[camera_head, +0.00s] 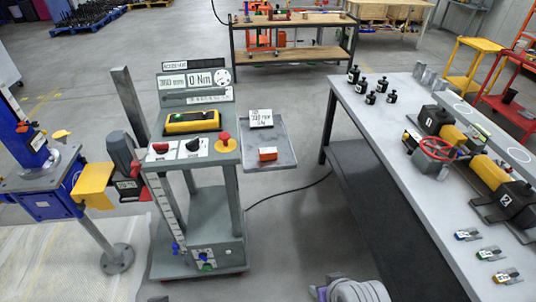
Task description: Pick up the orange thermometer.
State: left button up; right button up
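Small tags with coloured faces lie in a row on the right-hand grey table (385,130). The nearest has an orange face (507,275) and may be the orange thermometer, but it is too small to tell. Behind it lie a green-faced one (488,253) and a blue-faced one (467,235). A red-orange block (267,154) sits on the cart's side shelf (283,140), by a white label card (261,118). A grey rounded part of my arm shows at the bottom edge. Neither gripper's fingers are in view.
The grey test cart (215,240) carries a yellow instrument (192,121) and a red knob (225,142). A blue screw-jack stand (48,200) is at left. The right table holds black weights (371,97) and a red handwheel (437,148). Floor is open between cart and table, crossed by a cable.

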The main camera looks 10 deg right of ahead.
aim_at(271, 153)
jog(key=i+l+z, duration=0.1)
jog(key=l, duration=0.25)
jog(key=i+l+z, duration=0.15)
jog(key=l, duration=0.25)
jog(key=i+l+z, duration=0.1)
jog(key=i+l, duration=0.15)
jog(key=i+l+z, duration=0.1)
jog(key=l, duration=0.3)
jog(key=i, duration=0.05)
